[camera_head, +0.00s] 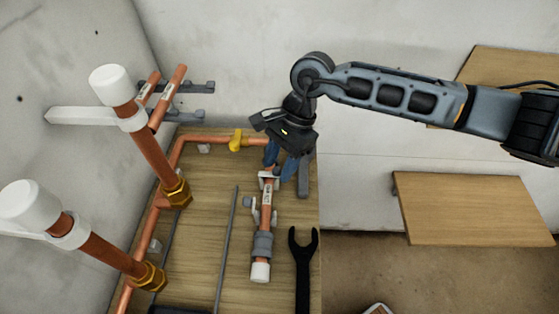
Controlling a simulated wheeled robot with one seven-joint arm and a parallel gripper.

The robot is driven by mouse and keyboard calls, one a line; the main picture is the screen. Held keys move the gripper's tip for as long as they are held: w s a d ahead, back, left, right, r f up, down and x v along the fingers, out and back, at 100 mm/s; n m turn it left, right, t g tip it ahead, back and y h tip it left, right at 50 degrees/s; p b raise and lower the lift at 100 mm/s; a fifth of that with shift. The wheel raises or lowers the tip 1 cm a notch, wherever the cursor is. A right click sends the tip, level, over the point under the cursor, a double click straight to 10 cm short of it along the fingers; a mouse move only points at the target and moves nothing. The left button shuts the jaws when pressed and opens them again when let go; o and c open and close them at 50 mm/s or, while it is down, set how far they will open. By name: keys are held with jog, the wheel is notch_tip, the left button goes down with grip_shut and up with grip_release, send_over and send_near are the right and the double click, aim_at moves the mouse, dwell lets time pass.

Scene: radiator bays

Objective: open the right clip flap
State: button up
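A copper pipe piece (265,194) with a white end cap lies on the wooden board. A pale clip (268,179) is at its far end, just below my gripper. A second pale clip with raised parts (264,214) is nearer along the pipe. I cannot tell which part is the right clip flap or how far any flap is open. My gripper (279,172) points down over the far clip, its two blue fingers apart. The fingers partly hide the pipe's far end, and I cannot tell whether they touch the clip.
Two upright copper pipes with white caps (109,85) (29,204) and brass nuts stand at left. A yellow-handled valve (236,140) is on the back pipe. A dark wrench (303,266) and a thin rod (227,249) lie on the board (204,225). A wooden shelf (475,208) is at right.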

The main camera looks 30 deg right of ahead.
grip_shut()
jog(key=shift+w+r+h, duration=0.1)
jog(key=shift+r+h, duration=0.05)
jog(key=shift+h, duration=0.15)
jog(key=shift+w+a+r+g+h, duration=0.2)
jog(key=shift+r+g+h, duration=0.1)
jog(key=shift+g+h, duration=0.15)
jog(key=shift+w+a+r+m+g+h, duration=0.2)
jog(key=shift+a+r+g+h, duration=0.1)
jog(key=shift+g+h, duration=0.25)
jog(key=shift+w+a+r+m+g+h, duration=0.1)
jog(key=shift+w+a+r+g+h, duration=0.15)
jog(key=shift+h, duration=0.45)
jog(key=shift+w+a+r+m+g+h+b, duration=0.2)
jog(key=shift+a+g+h, duration=0.25)
jog(key=shift+g+h, duration=0.3)
jog(key=shift+w+a+f+m+g+h+b, duration=0.1)
jog(key=shift+w+a+g+h, duration=0.3)
jog(key=shift+h, duration=0.45)
jog(key=shift+s, duration=0.1)
grip_release()
jog(key=shift+a, duration=0.1)
